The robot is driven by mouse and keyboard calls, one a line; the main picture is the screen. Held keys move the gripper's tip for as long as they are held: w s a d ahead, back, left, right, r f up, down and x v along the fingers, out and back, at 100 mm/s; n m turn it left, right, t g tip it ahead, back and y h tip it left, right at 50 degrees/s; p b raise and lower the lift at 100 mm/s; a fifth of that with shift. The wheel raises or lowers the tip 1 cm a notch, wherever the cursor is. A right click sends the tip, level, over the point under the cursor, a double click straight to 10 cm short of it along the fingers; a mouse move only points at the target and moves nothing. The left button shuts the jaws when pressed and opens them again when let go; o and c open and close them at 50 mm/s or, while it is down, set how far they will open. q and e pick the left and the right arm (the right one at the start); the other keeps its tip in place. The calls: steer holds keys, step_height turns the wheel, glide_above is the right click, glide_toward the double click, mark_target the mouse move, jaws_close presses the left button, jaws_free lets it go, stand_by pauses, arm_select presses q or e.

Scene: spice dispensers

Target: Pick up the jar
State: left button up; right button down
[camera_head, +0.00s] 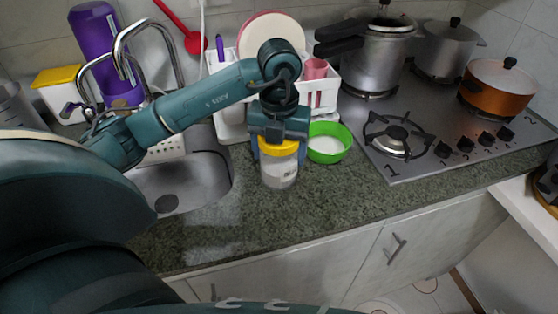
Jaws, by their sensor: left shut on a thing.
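The jar (279,172) is clear with a yellow lid and pale contents. It is upright in front of the dish rack, over the granite counter. My left gripper (279,140) is above it, pointing down, and is shut on the jar at its yellow lid. I cannot tell whether the jar's base touches the counter. My right gripper is not in view.
A green bowl (328,142) with white contents stands just right of the jar. The sink (190,185) is to the left. A white dish rack (322,92) is behind. A stove (430,132) with pots is at right. The counter's front strip (225,235) is clear.

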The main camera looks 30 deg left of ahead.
arm_select(q)
steer(key=shift+r, duration=0.1)
steer(key=c, duration=0.6)
